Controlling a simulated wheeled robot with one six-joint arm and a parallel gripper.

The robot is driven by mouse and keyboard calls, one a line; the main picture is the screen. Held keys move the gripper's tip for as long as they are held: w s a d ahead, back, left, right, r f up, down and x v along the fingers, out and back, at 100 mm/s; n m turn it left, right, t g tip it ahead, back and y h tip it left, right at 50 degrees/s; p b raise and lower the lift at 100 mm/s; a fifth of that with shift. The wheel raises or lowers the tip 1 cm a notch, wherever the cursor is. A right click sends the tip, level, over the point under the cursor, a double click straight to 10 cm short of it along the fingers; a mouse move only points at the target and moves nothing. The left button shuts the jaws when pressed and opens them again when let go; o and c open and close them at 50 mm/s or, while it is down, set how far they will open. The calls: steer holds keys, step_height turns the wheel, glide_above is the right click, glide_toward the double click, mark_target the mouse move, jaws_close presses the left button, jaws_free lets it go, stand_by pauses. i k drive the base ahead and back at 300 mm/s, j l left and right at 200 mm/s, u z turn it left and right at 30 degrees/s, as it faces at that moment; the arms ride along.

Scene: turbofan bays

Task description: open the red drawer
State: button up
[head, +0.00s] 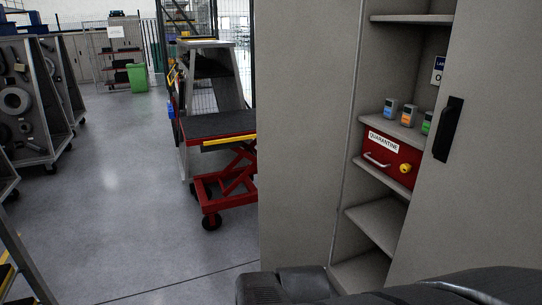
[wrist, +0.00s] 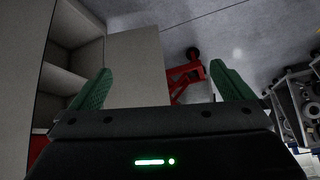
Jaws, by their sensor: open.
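The red drawer (head: 391,159) sits shut on a shelf inside a grey cabinet (head: 346,190) at the right of the head view. It has a QUARANTINE label, a pale bar handle (head: 377,160) and a yellow round knob (head: 405,168). My gripper (wrist: 160,85) shows in the wrist view with its two green fingers wide apart and nothing between them. It points at the floor and a grey panel, apart from the drawer. A red patch (wrist: 38,147) at the wrist view's left edge may be the drawer; I cannot tell. My gripper's fingers are not visible in the head view.
A grey door with a black handle (head: 448,130) stands right of the shelves; a grey panel (head: 302,130) stands left. Several small labelled devices (head: 408,115) stand above the drawer. A red lift cart (head: 226,180) stands further left.

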mark_target(387, 154)
steer(key=k+z, duration=0.1)
steer(key=i+l, duration=0.1)
steer(key=i, duration=0.45)
steer(key=i+l+u, duration=0.1)
steer(key=i, duration=0.4)
